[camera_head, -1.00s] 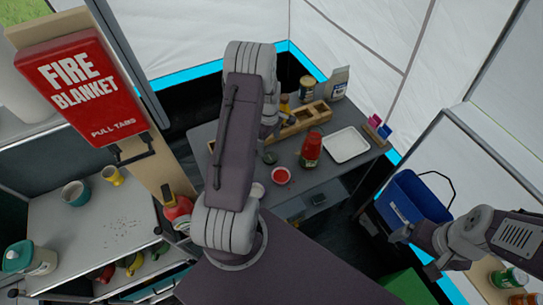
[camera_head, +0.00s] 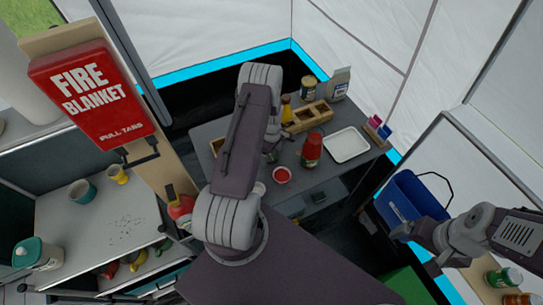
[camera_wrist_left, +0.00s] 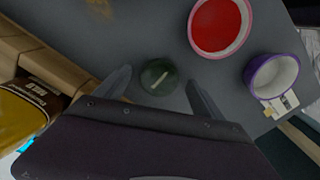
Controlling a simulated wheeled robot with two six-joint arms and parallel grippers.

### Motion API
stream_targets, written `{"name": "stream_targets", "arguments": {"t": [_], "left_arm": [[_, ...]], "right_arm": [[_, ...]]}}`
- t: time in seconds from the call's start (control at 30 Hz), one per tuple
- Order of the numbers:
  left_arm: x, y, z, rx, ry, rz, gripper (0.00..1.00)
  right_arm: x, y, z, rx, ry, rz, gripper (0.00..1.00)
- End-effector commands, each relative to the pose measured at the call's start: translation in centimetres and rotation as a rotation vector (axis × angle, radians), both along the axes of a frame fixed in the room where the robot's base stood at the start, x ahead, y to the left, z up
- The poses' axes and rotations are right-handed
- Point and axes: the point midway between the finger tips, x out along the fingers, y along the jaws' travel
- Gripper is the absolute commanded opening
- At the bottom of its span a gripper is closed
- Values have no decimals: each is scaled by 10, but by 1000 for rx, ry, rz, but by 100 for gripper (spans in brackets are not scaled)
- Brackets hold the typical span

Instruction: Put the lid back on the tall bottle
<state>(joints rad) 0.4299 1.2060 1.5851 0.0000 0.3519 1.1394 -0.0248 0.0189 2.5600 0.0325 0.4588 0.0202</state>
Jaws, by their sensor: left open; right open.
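A dark green round lid (camera_wrist_left: 159,76) with a light mark lies on the grey counter. In the left wrist view it sits between the spread fingertips of my open left gripper (camera_wrist_left: 158,84); I cannot tell how far above it they are. In the head view this gripper is mostly behind my own arm. A yellow bottle (camera_head: 286,109) stands by the wooden crate, and a red bottle or jar (camera_head: 312,151) stands nearer. I cannot tell which is the tall bottle. My right gripper (camera_head: 399,231) is open and empty, by the blue bin.
The wooden crate (camera_head: 309,116) stands behind the red bottle. A red-filled bowl (camera_head: 281,175) and a purple cup (camera_wrist_left: 272,76) stand near the lid. A white tray (camera_head: 346,145) lies to the right. The blue bin (camera_head: 421,196) stands beyond the counter's right side.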

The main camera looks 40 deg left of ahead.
Motion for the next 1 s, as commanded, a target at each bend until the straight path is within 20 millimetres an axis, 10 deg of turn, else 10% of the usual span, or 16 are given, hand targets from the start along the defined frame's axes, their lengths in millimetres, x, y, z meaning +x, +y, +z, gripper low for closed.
{"name": "stream_targets", "arguments": {"t": [0.37,0.6,1.0], "left_arm": [[0,0,-4,1,-2,0,79],[0,0,-4,1,-1,0,16],[1,1,9,1,-3,0,9]], "right_arm": [[0,0,0,0,0,0,92],[0,0,0,0,0,0,92],[0,0,-2,0,0,0,92]]}}
